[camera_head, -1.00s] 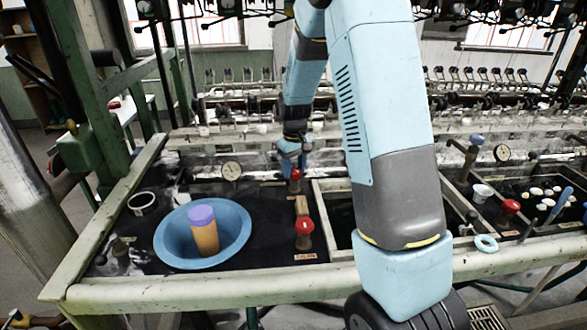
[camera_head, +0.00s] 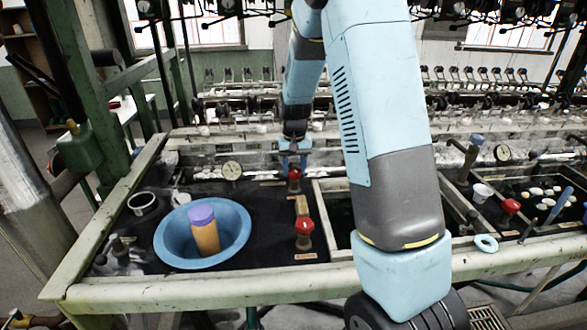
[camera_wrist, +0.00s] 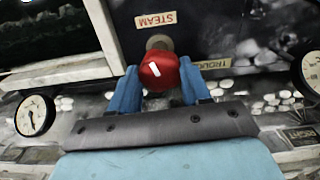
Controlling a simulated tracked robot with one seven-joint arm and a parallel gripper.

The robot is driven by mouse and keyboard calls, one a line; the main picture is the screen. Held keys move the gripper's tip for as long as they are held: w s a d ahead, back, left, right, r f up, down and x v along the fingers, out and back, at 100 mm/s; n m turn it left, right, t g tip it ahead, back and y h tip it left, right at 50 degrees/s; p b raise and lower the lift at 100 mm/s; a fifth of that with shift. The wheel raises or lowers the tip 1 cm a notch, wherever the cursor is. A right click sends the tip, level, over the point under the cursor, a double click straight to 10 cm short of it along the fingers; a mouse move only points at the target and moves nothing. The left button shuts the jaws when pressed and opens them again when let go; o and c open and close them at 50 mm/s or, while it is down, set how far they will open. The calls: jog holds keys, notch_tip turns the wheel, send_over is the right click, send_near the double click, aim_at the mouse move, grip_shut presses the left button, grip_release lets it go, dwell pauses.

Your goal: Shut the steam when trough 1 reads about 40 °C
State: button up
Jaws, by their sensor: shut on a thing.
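My gripper (camera_head: 293,150) is shut on the red steam knob (camera_head: 294,174) at the back of the left trough. In the wrist view its blue fingers (camera_wrist: 160,90) stand on either side of the round red knob (camera_wrist: 160,70), near an upside-down STEAM label (camera_wrist: 156,19). A trough label (camera_wrist: 209,62) is beside it, its number hidden. A round dial gauge (camera_head: 231,170) stands left of the knob in the head view. A gauge also shows, partly cut off, at the wrist view's right edge (camera_wrist: 312,72). I cannot read its value.
A second red knob (camera_head: 305,227) stands nearer the front. A blue basin (camera_head: 173,236) holds an orange, purple-topped cylinder (camera_head: 205,231). The right trough has another gauge (camera_head: 502,153) and red knob (camera_head: 510,206). A pale rim (camera_head: 200,287) edges the bench.

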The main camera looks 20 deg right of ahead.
aim_at(294, 170)
jog(key=shift+m, duration=1.6)
jog(key=o, duration=1.1)
jog(key=shift+c, duration=0.2)
jog(key=shift+r, duration=0.15)
notch_tip(294, 170, up, 14)
jog(key=shift+f, duration=0.25)
